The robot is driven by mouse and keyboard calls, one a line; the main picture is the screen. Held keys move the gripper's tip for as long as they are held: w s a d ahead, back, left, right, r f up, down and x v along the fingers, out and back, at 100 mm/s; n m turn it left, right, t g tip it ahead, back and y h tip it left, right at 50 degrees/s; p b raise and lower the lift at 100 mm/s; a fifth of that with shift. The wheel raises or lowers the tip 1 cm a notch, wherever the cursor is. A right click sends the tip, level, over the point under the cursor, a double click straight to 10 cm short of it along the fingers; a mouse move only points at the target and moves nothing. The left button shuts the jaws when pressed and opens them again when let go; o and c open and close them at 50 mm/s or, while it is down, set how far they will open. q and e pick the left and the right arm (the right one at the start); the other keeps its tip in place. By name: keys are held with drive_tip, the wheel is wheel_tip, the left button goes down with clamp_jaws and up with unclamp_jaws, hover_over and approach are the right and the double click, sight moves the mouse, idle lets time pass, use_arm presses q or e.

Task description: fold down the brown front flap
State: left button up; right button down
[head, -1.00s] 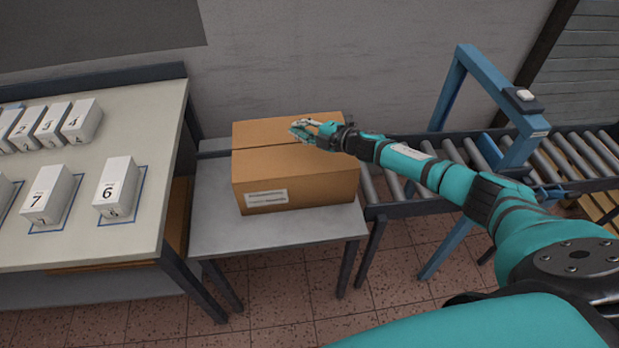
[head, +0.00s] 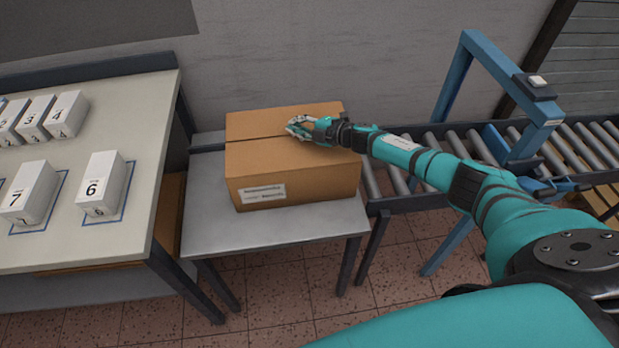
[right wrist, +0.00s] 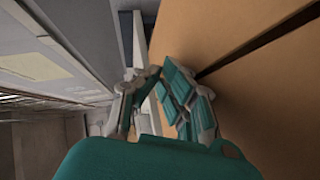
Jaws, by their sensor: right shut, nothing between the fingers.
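A brown cardboard box (head: 292,185) with a white label on its front stands on a small grey table. Its top is covered by brown flaps that meet at a dark seam. The front flap (head: 265,158) lies about flat on the near side of the seam. My right gripper (head: 291,127) is shut and empty over the box top, close to the seam; I cannot tell if it touches the cardboard. In the right wrist view its fingertips (right wrist: 163,72) come together beside the brown top (right wrist: 230,40), where the dark seam also shows. My left gripper is not in view.
A bench (head: 75,235) with numbered white boxes stands on the left. A roller conveyor (head: 430,190) with a blue frame (head: 450,80) is on the right. The grey table (head: 230,228) has bare room in front of the box.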

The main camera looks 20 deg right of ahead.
drive_tip(key=shift+f, duration=0.1)
idle(0.5)
drive_tip(key=s+d+r+p, duration=0.2)
drive_tip(key=d+r, duration=0.4)
drive_tip(key=r, duration=0.5)
drive_tip(key=shift+d+p, duration=0.35)
drive_tip(key=shift+p, duration=0.1)
